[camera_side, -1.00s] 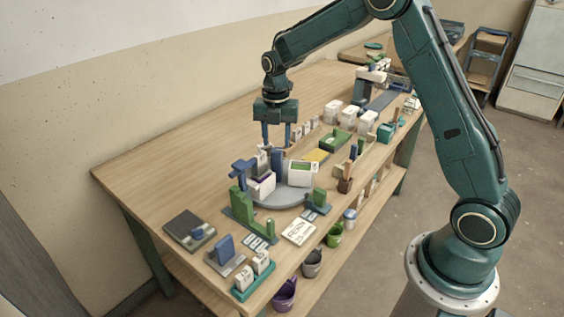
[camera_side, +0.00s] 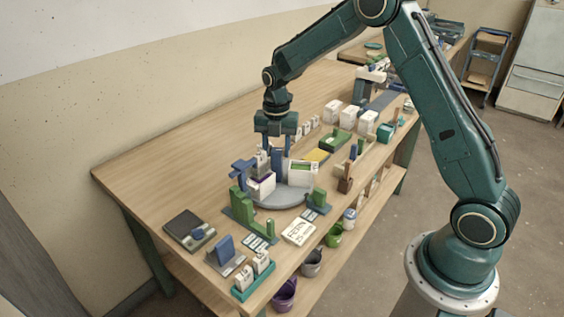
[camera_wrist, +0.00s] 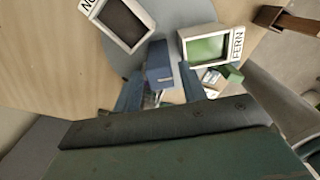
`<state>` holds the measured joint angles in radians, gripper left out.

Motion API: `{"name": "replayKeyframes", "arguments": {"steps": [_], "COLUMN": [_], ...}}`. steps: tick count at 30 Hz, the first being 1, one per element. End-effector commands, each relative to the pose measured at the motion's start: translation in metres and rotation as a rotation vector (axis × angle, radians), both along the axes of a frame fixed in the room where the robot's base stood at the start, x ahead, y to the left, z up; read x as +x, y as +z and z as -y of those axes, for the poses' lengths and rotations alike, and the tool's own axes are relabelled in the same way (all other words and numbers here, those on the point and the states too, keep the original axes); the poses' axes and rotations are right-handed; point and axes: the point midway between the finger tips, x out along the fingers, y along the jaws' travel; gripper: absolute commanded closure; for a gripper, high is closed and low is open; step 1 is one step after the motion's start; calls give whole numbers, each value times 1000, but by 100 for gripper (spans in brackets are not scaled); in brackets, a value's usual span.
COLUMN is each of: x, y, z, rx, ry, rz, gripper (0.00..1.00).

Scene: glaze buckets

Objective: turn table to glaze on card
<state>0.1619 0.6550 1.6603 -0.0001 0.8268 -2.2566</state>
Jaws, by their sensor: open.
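The grey round turntable (camera_side: 283,200) sits on the bench and carries white square tubs. A tub with green inside (camera_side: 302,173) stands at its right; in the wrist view its label reads FERN (camera_wrist: 209,45). A tub with a purple band (camera_side: 262,185) stands at its left front. A dark-filled tub (camera_wrist: 122,20) with a partly cut-off label shows in the wrist view. A white card (camera_side: 298,231) in front appears to read FERN. My gripper (camera_side: 277,151) is open, its fingers on either side of an upright blue block (camera_wrist: 159,66) at the turntable. Contact cannot be told.
A dark scale (camera_side: 189,230) and a teal tray (camera_side: 254,278) of small bottles lie at the near end. White tubs (camera_side: 333,111) stand behind.

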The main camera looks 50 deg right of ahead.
Motion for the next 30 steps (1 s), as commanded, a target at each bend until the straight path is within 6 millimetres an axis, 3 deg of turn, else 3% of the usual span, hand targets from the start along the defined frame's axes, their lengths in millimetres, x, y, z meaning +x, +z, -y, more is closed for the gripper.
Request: {"name": "replayKeyframes", "arguments": {"steps": [4, 10, 17, 30], "x": [0, 0, 0, 0], "y": [0, 0, 0, 1], "z": [0, 0, 0, 0], "rx": [0, 0, 0, -1], "ry": [0, 0, -42, -364], "rz": [0, 0, 0, 1], "gripper": [62, 100, 100, 100]}}
